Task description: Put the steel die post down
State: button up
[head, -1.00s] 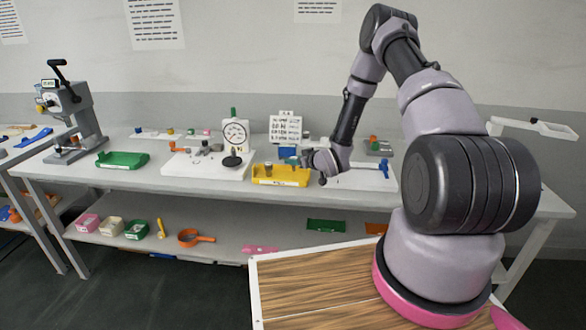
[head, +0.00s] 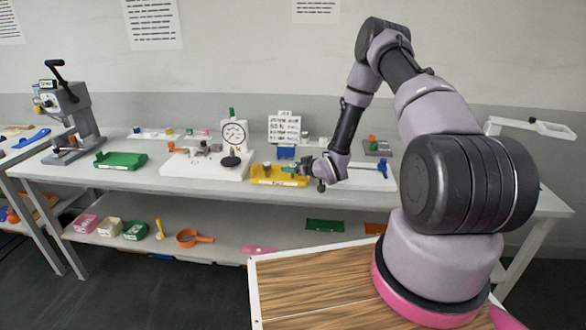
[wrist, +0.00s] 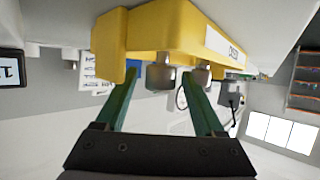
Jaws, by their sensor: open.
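The yellow tray (head: 277,181) stands on the bench, with a white label on its front. In the wrist view the yellow tray (wrist: 165,30) fills the top of the picture, which looks turned over. Two short steel posts show at the tray there: one steel post (wrist: 160,78) between my green fingers, the other steel post (wrist: 199,75) by the right finger. I cannot tell which is the steel die post. My gripper (head: 294,169) is at the tray's right side in the head view. Its fingers (wrist: 160,88) are spread, with gaps beside the nearer post.
A white board with a dial gauge (head: 234,133) stands left of the tray. A sign (head: 284,128) and a blue block (head: 286,152) are behind it. A white board with a blue tool (head: 383,168) lies to the right. A green tray (head: 121,161) sits further left.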

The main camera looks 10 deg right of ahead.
jog(key=v, duration=1.2)
jog(key=d+r+m+g+h, duration=0.1)
jog(key=d+r+h, duration=0.2)
jog(key=r, duration=0.7)
jog(key=d+r+m+g+h, duration=0.1)
jog(key=d+r+m+h, duration=0.15)
jog(key=r, duration=0.75)
jog(key=s+d+r+m+g, duration=0.1)
jog(key=s+r+m, duration=0.1)
jog(key=s+r, duration=0.9)
jog(key=s+a+r+m+g+y, duration=0.1)
jog(key=s+a+r+m, duration=0.1)
jog(key=s+r, duration=0.3)
jog(key=s+a+r+m+g, duration=0.1)
jog(key=s+r, duration=0.5)
jog(key=s, duration=0.8)
jog(key=a+m, duration=0.1)
jog(key=a, duration=0.1)
jog(key=shift+s+a+r+y, duration=0.2)
jog(key=shift+a+y, duration=0.15)
jog(key=shift+a, duration=0.05)
